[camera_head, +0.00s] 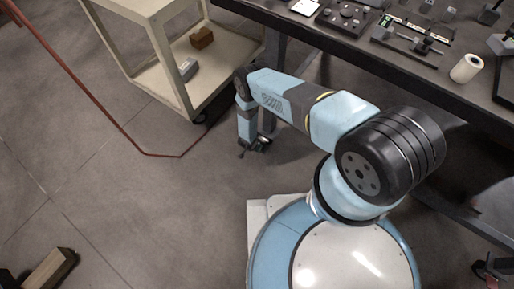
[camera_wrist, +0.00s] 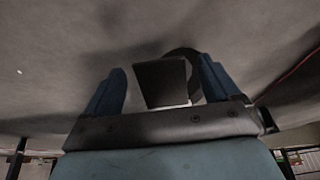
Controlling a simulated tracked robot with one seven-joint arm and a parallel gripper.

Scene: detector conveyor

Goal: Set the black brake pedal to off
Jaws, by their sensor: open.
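In the wrist view, my gripper (camera_wrist: 162,72) is open, with one blue finger on each side. A flat black piece (camera_wrist: 160,88), which looks like the brake pedal, shows between the fingers, with a lighter lower edge. A dark curved part, possibly a caster wheel, is just behind it to the right. I cannot tell whether a finger touches the black piece. In the head view, my gripper is low near the floor at the end of my blue arm (camera_head: 248,125), beside a small dark caster (camera_head: 263,142). The pedal itself cannot be made out there.
A dark workbench (camera_head: 400,75) with equipment and a white roll (camera_head: 466,68) is at the upper right. A cream cart (camera_head: 165,100) holds a brown block (camera_head: 202,38) on its lower shelf. A red line (camera_head: 92,97) crosses the floor.

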